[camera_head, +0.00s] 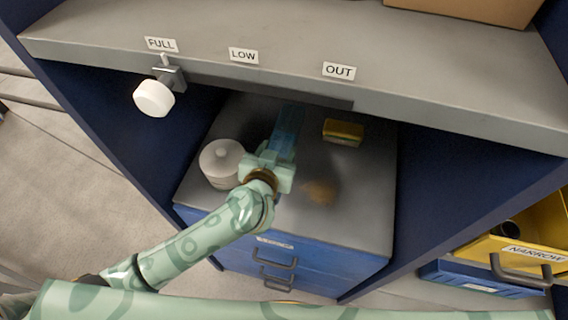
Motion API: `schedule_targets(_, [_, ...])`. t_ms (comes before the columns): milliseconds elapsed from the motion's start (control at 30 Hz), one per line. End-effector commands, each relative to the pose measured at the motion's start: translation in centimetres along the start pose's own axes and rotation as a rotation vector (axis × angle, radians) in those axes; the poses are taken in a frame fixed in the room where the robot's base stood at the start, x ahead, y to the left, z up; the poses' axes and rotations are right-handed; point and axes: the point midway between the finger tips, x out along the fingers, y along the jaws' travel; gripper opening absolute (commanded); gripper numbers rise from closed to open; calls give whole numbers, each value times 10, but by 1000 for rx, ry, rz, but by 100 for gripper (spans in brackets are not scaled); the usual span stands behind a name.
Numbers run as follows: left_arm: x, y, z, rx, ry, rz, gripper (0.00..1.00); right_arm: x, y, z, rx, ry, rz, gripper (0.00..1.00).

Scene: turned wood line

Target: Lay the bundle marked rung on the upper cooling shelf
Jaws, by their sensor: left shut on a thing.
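My left gripper (270,163) reaches in under the grey worktop, over the top of a blue drawer cabinet. It is shut on a long blue thing (288,132) that points toward the back and is partly hidden by the gripper. I see no "rung" mark on it, so I cannot tell whether it is the bundle. No shelf marked as the upper cooling shelf can be made out. My right gripper is not in view.
A white round lidded pot (221,160) stands close left of the gripper. A yellow block (343,132) lies to the right. The worktop (300,45) overhangs, with a white knob (153,98) below "FULL". A yellow "NARROW" bin (540,235) is at right.

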Motion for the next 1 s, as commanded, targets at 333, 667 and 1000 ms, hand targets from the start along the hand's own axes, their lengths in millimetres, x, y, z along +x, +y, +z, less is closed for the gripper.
schedule_targets(333, [17, 1, 45, -3, -1, 0, 0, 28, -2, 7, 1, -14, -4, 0])
schedule_targets(667, [22, 1, 58, -1, 5, 0, 0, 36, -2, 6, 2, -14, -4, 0])
schedule_targets(1000, [23, 1, 62, -2, 2, -1, 72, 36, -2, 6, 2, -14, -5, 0])
